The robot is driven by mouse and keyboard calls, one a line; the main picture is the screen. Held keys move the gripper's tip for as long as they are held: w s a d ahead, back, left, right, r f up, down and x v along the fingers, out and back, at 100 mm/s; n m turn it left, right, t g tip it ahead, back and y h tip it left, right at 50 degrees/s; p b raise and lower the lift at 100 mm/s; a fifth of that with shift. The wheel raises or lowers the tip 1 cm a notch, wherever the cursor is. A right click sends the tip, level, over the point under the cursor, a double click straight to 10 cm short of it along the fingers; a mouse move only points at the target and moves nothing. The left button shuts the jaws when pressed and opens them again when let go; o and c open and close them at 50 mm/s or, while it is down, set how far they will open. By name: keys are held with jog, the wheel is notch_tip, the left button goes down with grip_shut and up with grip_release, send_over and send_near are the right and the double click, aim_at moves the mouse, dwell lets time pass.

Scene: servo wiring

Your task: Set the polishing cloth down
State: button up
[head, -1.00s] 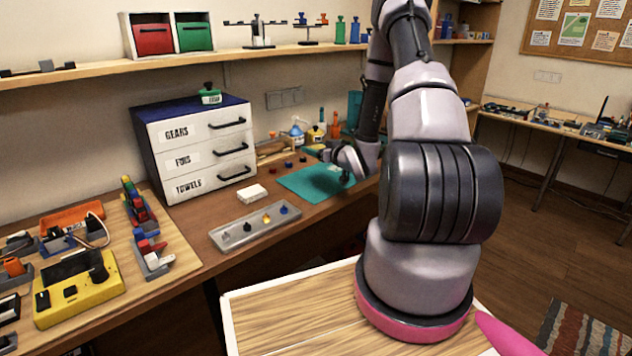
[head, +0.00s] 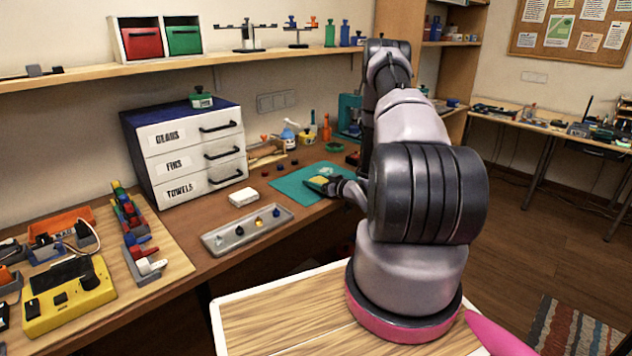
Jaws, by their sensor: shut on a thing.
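My gripper (head: 333,186) is low over the right part of the teal mat (head: 286,185), seen from behind and small. It is shut on a small yellow piece, which looks like the polishing cloth (head: 317,182). The cloth sticks out to the left of the jaws, at or just above the mat; I cannot tell if it touches. The fingertips are partly hidden by the wrist.
A grey tray (head: 213,243) with small coloured parts and a white block (head: 243,197) lie left of the mat. A drawer cabinet (head: 190,150) stands behind. Bottles (head: 289,134) stand at the back. The mat's left part is clear.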

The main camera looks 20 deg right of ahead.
jog(key=shift+f, duration=0.15)
jog(key=o, duration=1.3)
